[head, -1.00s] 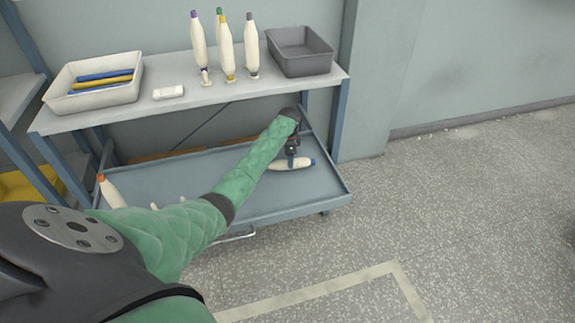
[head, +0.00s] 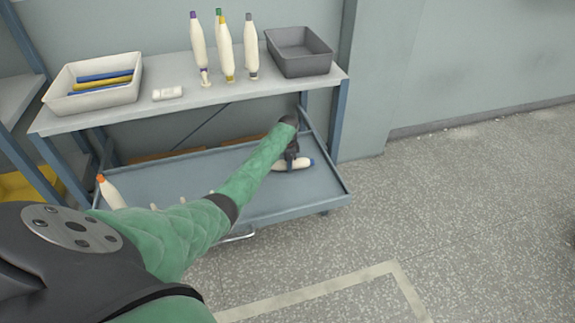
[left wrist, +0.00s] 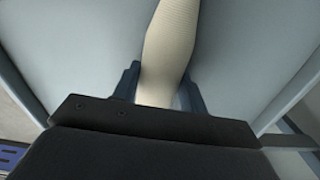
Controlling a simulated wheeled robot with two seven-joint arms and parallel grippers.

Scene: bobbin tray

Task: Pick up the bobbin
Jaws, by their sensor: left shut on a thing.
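A cream bobbin with a blue tip (head: 296,163) lies on its side on the right part of the blue-grey lower tray (head: 258,205). In the left wrist view the bobbin (left wrist: 172,45) runs up between my fingers, its near end hidden by the gripper body. My left gripper (head: 290,160) is over the bobbin in the head view and is shut on it; it also shows in the left wrist view (left wrist: 160,90). The bobbin appears to be still at tray level. My right gripper is not in view.
An orange-tipped bobbin (head: 110,193) stands at the tray's left, partly behind my arm. On the shelf above (head: 135,112) are several upright bobbins (head: 225,48), a white bin (head: 93,95) of coloured rods, a small white item (head: 168,93) and an empty grey bin (head: 300,55).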

